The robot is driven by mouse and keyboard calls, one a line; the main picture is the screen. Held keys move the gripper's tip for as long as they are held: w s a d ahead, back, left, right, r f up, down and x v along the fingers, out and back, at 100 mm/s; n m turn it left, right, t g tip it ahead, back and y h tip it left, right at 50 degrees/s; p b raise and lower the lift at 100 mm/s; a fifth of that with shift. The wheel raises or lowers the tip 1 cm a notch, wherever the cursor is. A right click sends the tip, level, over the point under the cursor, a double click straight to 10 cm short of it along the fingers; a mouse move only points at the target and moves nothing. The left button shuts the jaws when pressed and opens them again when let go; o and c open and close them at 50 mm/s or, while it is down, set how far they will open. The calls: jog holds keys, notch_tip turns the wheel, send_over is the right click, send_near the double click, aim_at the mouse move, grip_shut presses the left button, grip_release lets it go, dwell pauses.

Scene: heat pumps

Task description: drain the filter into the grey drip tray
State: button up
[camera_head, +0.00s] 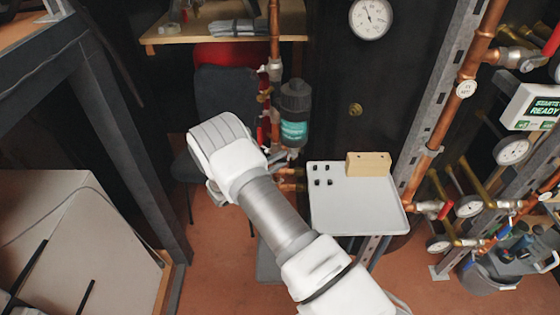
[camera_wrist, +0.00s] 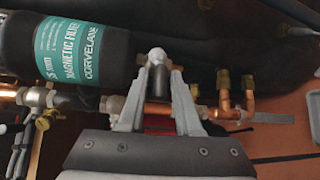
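The filter (camera_head: 295,112) is a black upright cylinder with a teal label, on copper pipework at the picture's centre. In the wrist view the filter (camera_wrist: 75,50) lies across the upper left, its label reading "MAGNETIC FILTER". My gripper (camera_wrist: 160,68) has its two grey fingers beside the filter's lower end, with a small pale rounded part (camera_wrist: 157,56) between or just beyond the tips. Whether the fingers grip it I cannot tell. In the head view my wrist hides the fingers. A grey flat thing (camera_head: 268,264) low behind my arm may be the drip tray; it is mostly hidden.
A pale grey tray-top (camera_head: 350,212) right of the filter carries small black pieces and a wooden block (camera_head: 368,164). Copper pipes (camera_wrist: 225,102) and brass fittings crowd the fingers. A dark chair (camera_head: 222,95) stands behind. A steel upright (camera_head: 440,110) and gauges stand at right.

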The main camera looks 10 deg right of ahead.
jog(key=shift+w+d, duration=0.1)
grip_shut()
jog(key=shift+f+b, duration=0.2)
jog(key=shift+b, duration=0.1)
jog(key=f+n+t+h+b, duration=0.1)
jog(key=b, duration=0.3)
jog(key=shift+f+n, duration=0.25)
jog(key=shift+n, duration=0.05)
jog(key=shift+s+d+f+n+t+y+b, duration=0.2)
jog(key=shift+d+f+n+t+b, duration=0.35)
jog(key=shift+n+t+b, duration=1.45)
jog(key=shift+s+d+f+n+t+y+b, duration=0.1)
jog(key=shift+d+f+n+t+y+b, duration=0.5)
jog(key=shift+n+t, duration=2.6)
jog(key=shift+s+d+f+n+t+b, duration=0.2)
jog(key=shift+d+n+t+b, duration=0.9)
jog(key=shift+n, duration=2.7)
jog(key=shift+w+a+t+b, duration=0.1)
jog(key=shift+a+t+b, duration=0.25)
jog(key=shift+b, duration=0.15)
